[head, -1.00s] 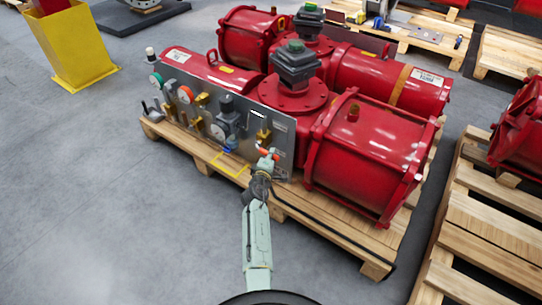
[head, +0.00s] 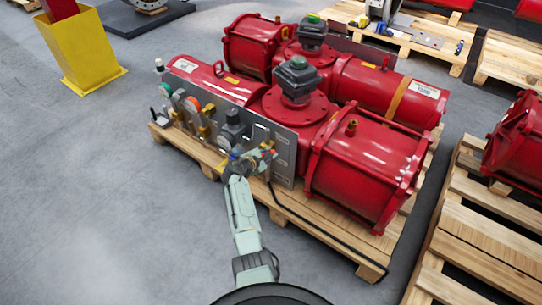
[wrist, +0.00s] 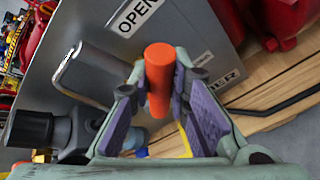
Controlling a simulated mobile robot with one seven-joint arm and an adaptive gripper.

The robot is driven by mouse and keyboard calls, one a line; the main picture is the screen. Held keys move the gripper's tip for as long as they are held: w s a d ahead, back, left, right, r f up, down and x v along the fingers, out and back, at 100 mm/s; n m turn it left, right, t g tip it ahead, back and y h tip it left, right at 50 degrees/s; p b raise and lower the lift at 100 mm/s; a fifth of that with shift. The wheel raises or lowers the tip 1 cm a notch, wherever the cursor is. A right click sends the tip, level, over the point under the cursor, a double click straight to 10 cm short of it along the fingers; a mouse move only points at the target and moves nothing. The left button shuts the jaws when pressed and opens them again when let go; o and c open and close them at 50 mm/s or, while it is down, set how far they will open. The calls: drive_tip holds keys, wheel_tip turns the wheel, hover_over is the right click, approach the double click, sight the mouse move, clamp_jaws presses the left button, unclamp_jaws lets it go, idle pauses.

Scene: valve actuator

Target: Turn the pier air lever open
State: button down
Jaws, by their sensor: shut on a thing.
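The orange lever handle (wrist: 159,78) stands between the purple-padded fingers of my gripper (wrist: 158,88) in the wrist view. My gripper is shut on it. Behind it is the grey metal panel (wrist: 205,30), with an "OPEN" label at the top and another partly hidden label lower right. In the head view my gripper (head: 254,162) is at the right part of the same panel (head: 283,150), low in front of the red actuator (head: 365,165). The lever's lower end and pivot are hidden by the fingers.
A bent metal tube (wrist: 75,72) and a dark regulator (wrist: 60,130) are close on the left in the wrist view. Gauges and brass fittings (head: 205,125) line the panel. The wooden pallet (head: 315,235) lies below. Grey floor (head: 110,190) is clear at left.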

drive_tip(key=shift+w+a+r+n+g+h+b, duration=0.3)
drive_tip(key=shift+w+a+n+h+b, duration=0.1)
drive_tip(key=shift+a+n+b, duration=0.15)
drive_tip(key=shift+w+a+r+n+g+h+b, duration=0.35)
drive_tip(key=shift+a+n+h+b, duration=0.1)
drive_tip(key=shift+n+b, duration=0.15)
drive_tip(key=shift+w+a+r+n+g+h+b, duration=0.25)
drive_tip(key=shift+w+a+n+h+b, duration=0.3)
drive_tip(key=shift+b, duration=0.95)
drive_tip(key=shift+w+a+r+n+g+h+b, duration=0.15)
drive_tip(key=shift+w+a+n+g+h+b, duration=0.2)
drive_tip(key=shift+a+n+b, duration=0.75)
drive_tip(key=shift+d+m+b, duration=0.3)
drive_tip(key=shift+d+b, duration=0.05)
drive_tip(key=shift+d, duration=0.1)
drive_tip(key=c, duration=1.5)
unclamp_jaws()
drive_tip(key=shift+s, duration=0.1)
drive_tip(key=v, duration=1.2)
drive_tip(key=shift+f, duration=0.15)
